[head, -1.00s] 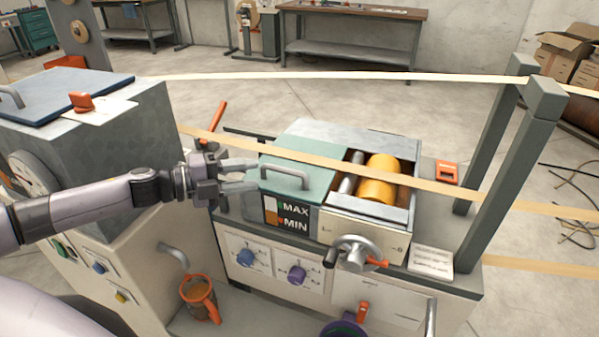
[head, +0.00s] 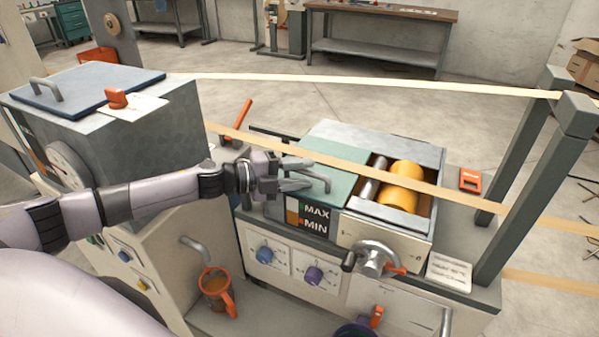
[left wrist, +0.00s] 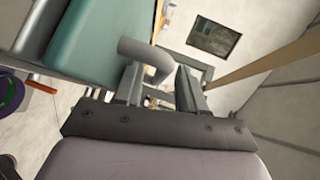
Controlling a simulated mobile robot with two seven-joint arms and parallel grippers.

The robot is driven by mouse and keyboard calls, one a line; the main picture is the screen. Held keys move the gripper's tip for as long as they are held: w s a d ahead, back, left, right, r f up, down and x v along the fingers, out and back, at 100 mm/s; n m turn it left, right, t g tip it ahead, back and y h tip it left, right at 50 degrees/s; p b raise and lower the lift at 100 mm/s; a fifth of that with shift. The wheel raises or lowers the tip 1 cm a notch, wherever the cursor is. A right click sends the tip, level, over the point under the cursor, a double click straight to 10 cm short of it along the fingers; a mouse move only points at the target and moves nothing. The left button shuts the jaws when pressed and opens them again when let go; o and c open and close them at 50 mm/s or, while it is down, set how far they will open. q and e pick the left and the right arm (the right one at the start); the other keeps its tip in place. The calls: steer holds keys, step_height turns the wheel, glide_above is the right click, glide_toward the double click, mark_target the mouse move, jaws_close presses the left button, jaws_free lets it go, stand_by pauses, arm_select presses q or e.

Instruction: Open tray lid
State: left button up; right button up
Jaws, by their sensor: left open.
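The tray lid (head: 342,156) is a flat teal-green panel on the left part of the machine's tray and lies closed. Its grey bar handle (head: 318,176) is at its left side, partly hidden by my gripper. My left gripper (head: 305,173) is open, with its fingers at the handle. In the left wrist view the lid (left wrist: 100,38) is at upper left and the handle (left wrist: 143,52) reaches to between the open fingertips (left wrist: 160,78). I cannot tell whether the fingers touch it. My right gripper is not in view.
A pale strip (head: 450,190) runs low over the lid and the yellow roller (head: 404,198). A crank (head: 376,257) sticks out of the front. A grey box (head: 150,135) with a blue lid (head: 85,90) stands left. Posts (head: 540,180) rise at right.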

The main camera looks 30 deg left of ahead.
arm_select(q)
jaws_close()
steer(key=a+b, duration=0.3)
steer(key=a, duration=0.9)
steer(key=shift+s, duration=0.35)
jaws_free()
steer(key=shift+d, duration=0.1)
